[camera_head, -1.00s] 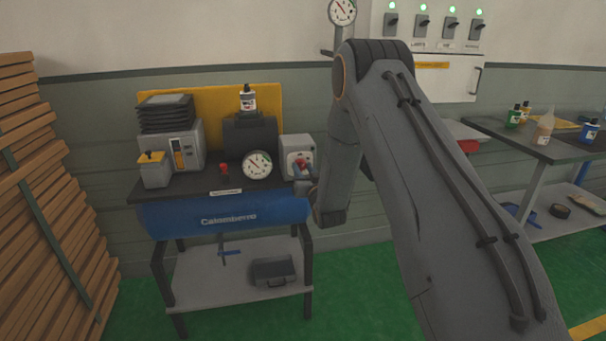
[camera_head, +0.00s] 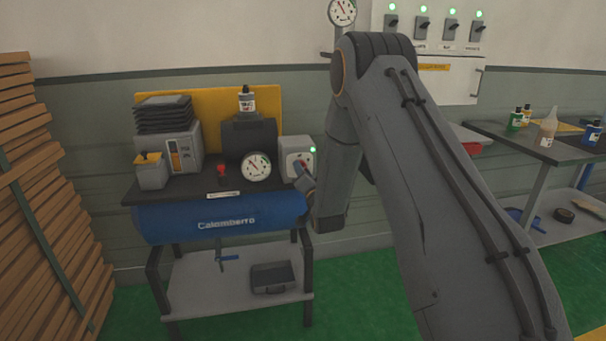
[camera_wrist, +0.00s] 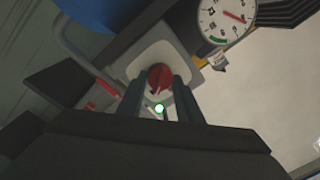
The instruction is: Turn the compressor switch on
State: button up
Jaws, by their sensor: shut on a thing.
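The compressor (camera_head: 225,218) is a blue tank labelled "Calomberro" under a dark top at the left of the head view. Its grey switch box (camera_head: 290,148) stands at the right end of that top, with a lit green lamp (camera_head: 312,150). The red rotary knob (camera_wrist: 160,77) is on the box face in the wrist view, with the green lamp (camera_wrist: 159,107) lit beside it. My gripper (camera_wrist: 160,90) has its two fingers on either side of the knob and is shut on it.
A pressure gauge (camera_head: 256,166) and a small red valve (camera_head: 221,170) stand left of the box. A wall panel (camera_head: 430,60) with several lit switches hangs behind my arm. A bench (camera_head: 540,146) with bottles is at the right.

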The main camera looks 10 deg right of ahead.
dwell(0.4)
jog(key=o, duration=1)
jog(key=shift+o, duration=0.2)
jog(key=s+b, duration=0.1)
jog(key=s, duration=0.6)
jog(key=shift+s+d+f, duration=0.15)
jog(key=shift+s+f, duration=0.1)
jog(key=shift+s, duration=0.15)
